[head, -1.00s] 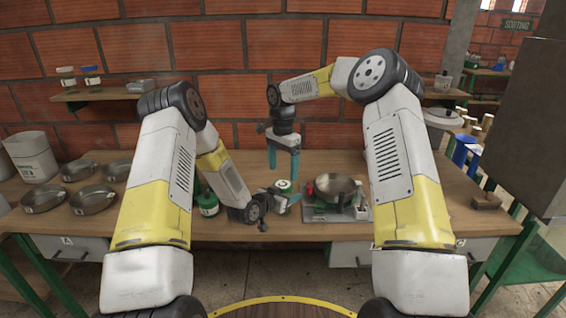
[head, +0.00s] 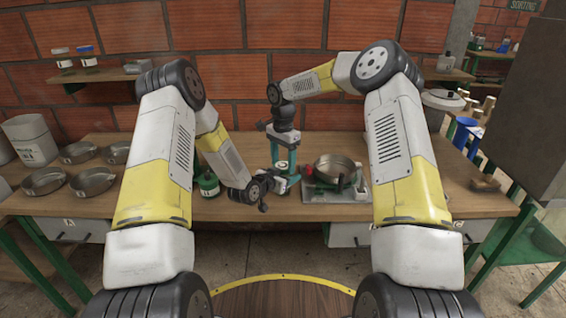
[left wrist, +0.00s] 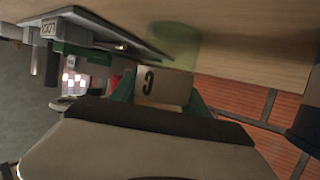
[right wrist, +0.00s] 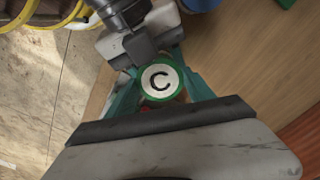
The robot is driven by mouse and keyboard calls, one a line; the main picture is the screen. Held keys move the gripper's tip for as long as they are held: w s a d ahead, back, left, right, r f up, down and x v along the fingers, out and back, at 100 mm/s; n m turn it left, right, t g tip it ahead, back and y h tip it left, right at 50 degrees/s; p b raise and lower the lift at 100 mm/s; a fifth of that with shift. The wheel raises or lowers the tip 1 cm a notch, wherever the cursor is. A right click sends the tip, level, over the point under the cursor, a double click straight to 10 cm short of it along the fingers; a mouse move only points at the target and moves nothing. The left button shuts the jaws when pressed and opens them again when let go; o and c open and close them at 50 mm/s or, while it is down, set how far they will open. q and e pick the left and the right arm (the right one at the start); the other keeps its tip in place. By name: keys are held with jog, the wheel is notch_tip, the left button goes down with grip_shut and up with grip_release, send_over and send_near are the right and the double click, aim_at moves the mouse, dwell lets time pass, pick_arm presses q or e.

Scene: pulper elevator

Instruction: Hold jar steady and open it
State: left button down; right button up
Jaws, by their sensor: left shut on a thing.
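The jar has a green-rimmed lid (right wrist: 160,82) with a white top marked C, seen from above in the right wrist view. Its C label (left wrist: 150,88) shows in the left wrist view between the fingers of my left gripper (left wrist: 158,92). The left gripper is shut on the jar's body, low over the bench. In the head view the small lid (head: 281,166) shows between the fingers of my right gripper (head: 283,160). The right gripper points down from above, its teal fingers on opposite sides of the lid; they look spread, and contact is unclear.
A green jar (head: 208,184) stands to the left. Several metal bowls (head: 92,182) and a white bucket (head: 30,140) fill the bench's left end. A brick wall stands behind.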

jog(key=shift+c, duration=1)
jog(key=n, duration=0.6)
jog(key=shift+r+n, duration=0.1)
jog(key=shift+n, duration=0.3)
jog(key=o, duration=1.5)
jog(key=shift+o, duration=0.2)
